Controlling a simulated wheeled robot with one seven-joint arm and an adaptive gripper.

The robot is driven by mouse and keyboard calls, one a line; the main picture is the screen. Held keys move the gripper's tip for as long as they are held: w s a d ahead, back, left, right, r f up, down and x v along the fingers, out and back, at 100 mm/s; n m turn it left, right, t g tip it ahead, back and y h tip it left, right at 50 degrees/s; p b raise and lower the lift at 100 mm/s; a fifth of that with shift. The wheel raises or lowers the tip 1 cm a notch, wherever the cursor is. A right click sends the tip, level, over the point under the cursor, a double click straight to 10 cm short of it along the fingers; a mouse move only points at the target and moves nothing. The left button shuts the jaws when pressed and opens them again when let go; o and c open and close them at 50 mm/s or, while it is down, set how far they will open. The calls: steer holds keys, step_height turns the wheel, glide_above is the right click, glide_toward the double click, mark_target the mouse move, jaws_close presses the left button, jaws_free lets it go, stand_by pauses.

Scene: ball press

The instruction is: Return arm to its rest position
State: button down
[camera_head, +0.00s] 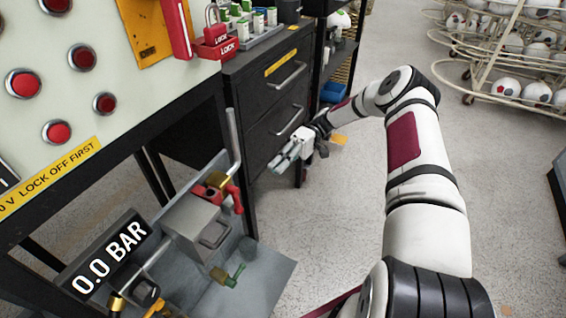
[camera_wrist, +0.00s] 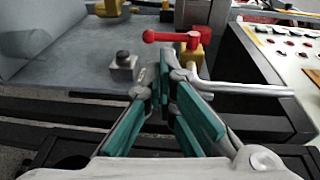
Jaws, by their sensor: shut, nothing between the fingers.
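My arm (camera_head: 428,150) reaches from the lower right of the head view, bends at the elbow and runs back to the left. My gripper (camera_head: 279,164) is at its end, in front of the black drawer cabinet, to the right of and beyond the valve panel. In the wrist view the teal-padded fingers of my gripper (camera_wrist: 165,84) come together at their tips, with nothing held. A valve with a red handle (camera_head: 235,199) and brass body sits on the grey panel; the red handle (camera_wrist: 172,37) also shows beyond the fingertips in the wrist view.
The drawer cabinet (camera_head: 262,100) has protruding handles. A metal pipe (camera_head: 232,140) rises by the valve. A display (camera_head: 110,252) reads 0.0 BAR. Ball racks (camera_head: 505,48) stand far right.

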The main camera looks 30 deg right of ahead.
steer(key=shift+w+d, duration=0.3)
steer(key=shift+d, duration=0.35)
steer(key=s+a+r+m+h, duration=0.1)
steer(key=s+a+r+h, duration=0.1)
steer(key=s+r+h, duration=0.45)
steer(key=s+a+r+t+h, duration=0.1)
steer(key=s+a+r+h, duration=0.15)
steer(key=r, duration=0.65)
steer(key=s+a+r+m+h, duration=0.1)
steer(key=s+a+r+h, duration=0.2)
steer(key=s+r, duration=0.35)
steer(key=s+d+r+m+t+h, duration=0.1)
steer(key=s+m+t+h, duration=0.15)
steer(key=s, duration=0.75)
steer(key=s+r+m+t+h, duration=0.15)
steer(key=s+t, duration=0.25)
steer(key=s, duration=0.6)
step_height(320, 180, up, 25)
steer(key=t+p, duration=0.4)
steer(key=p, duration=1.9)
steer(key=shift+n+y, duration=0.3)
steer(key=shift+n, duration=0.1)
